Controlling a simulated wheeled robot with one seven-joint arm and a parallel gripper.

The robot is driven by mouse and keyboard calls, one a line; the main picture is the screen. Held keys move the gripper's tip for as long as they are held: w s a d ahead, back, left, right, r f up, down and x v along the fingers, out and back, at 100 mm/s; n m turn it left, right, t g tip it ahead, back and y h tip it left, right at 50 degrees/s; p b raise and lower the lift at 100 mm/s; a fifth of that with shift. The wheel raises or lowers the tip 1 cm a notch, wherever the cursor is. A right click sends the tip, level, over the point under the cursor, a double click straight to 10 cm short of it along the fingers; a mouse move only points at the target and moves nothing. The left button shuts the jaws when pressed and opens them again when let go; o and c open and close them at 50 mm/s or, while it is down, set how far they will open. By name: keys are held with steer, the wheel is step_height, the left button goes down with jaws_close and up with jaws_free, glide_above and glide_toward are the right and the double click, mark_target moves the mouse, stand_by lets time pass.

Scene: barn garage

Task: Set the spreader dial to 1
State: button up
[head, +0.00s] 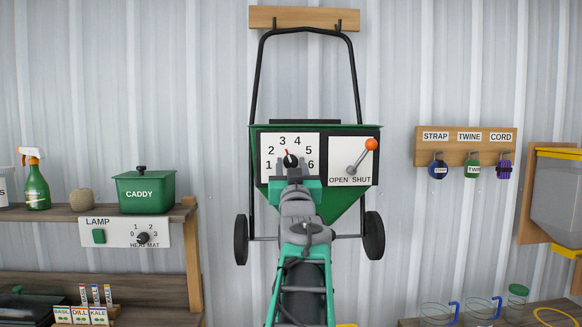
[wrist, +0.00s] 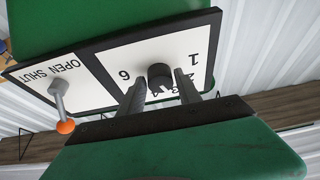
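The spreader (head: 350,208) is a green hopper on two wheels, hung on the wall. Its white dial plate (head: 305,143) carries the numbers 1 to 6 around a black dial knob (head: 290,160). A red pointer on the knob points up and slightly left, towards 3. My gripper (head: 292,174) is in front of the dial. In the wrist view, its two fingers (wrist: 160,80) stand on either side of the black knob (wrist: 160,75), with a small gap showing on each side. The gripper is open around the knob; the pointer is hidden there.
Right of the dial is an OPEN/SHUT lever (head: 361,156) with an orange ball, also in the wrist view (wrist: 61,103). A shelf (head: 100,212) with a green caddy (head: 146,192) is at left. A hook board (head: 466,147) is at right.

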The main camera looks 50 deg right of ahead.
jaws_close()
